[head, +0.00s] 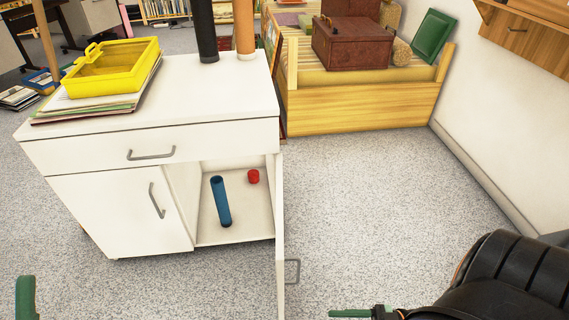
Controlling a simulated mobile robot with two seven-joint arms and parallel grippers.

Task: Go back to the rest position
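A green fingertip of my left gripper (25,298) shows at the bottom left edge, on the floor side of the white cabinet (110,215). The rest of that gripper is out of frame. My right gripper (350,313) shows as a green finger at the bottom edge, right of the cabinet's open door (280,240). My black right arm comes in from the lower right. Only one finger of each gripper is visible, so I cannot tell their opening. I see nothing held in the visible parts.
A yellow tray (112,68) sits on papers (95,108) on the cabinet top. A wooden bed-like box (360,108) stands behind. Carpet floor (370,210) is clear at right.

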